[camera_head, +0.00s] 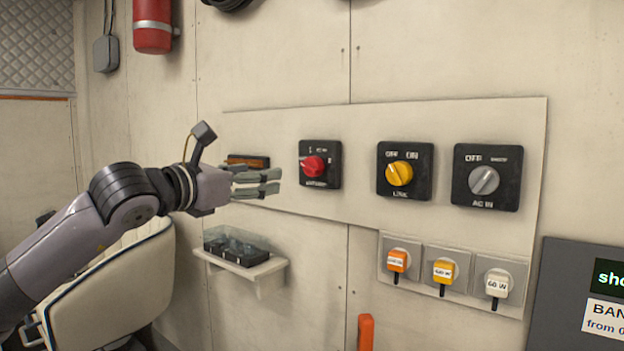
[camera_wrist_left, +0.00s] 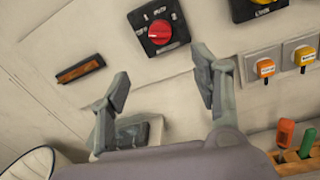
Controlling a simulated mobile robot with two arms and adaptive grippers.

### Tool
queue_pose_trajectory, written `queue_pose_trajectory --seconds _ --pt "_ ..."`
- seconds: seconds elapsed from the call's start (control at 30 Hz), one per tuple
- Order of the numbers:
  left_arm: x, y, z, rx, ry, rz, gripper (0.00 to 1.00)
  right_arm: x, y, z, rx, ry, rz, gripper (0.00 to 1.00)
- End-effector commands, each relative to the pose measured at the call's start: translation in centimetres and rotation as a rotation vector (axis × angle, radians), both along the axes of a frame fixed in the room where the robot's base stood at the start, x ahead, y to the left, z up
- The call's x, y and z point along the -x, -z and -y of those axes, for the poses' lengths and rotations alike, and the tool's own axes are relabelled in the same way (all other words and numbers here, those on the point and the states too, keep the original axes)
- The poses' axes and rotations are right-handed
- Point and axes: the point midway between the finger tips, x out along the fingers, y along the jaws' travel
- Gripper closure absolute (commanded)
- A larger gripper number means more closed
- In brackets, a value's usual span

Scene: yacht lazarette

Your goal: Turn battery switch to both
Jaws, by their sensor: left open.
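The battery switch with a red knob (camera_head: 314,167) sits on a black square plate on the wall panel; it also shows in the left wrist view (camera_wrist_left: 159,33), upper middle. Its small position labels are too blurred to read surely. My left gripper (camera_head: 278,182) is open and empty, to the left of the red switch and apart from it. In the left wrist view its two fingers (camera_wrist_left: 160,85) are spread below the switch, with nothing between them. My right gripper is not in view.
A yellow-knob switch (camera_head: 399,174) and a grey-knob AC IN switch (camera_head: 484,181) sit to the right. Several tagged plugs (camera_head: 443,271) are below them. A small shelf (camera_head: 243,268) holds a dark clear-lidded box. A red cylinder (camera_head: 152,27) hangs upper left.

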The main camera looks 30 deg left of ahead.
Motion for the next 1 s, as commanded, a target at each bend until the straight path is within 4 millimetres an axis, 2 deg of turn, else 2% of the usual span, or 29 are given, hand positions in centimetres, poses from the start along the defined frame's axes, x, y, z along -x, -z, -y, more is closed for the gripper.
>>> queue_pose_trajectory --seconds 0.13,0.23,0.7,0.83,1.0 --pt "-1.1 -0.4 0.0 0.004 0.003 0.000 0.42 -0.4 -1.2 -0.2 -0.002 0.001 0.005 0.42" --pt "-2.8 -0.7 0.1 0.005 0.004 0.000 0.42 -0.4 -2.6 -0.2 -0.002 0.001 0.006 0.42" --pt "-12.9 -0.5 0.1 0.005 0.003 -0.001 0.42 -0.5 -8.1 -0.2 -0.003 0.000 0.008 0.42" --pt "-15.1 -0.3 0.1 0.003 0.003 -0.002 0.42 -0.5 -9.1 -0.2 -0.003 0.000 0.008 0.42" --pt "-16.8 -0.2 0.1 0.002 0.001 0.000 0.42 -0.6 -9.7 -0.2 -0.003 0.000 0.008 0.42"
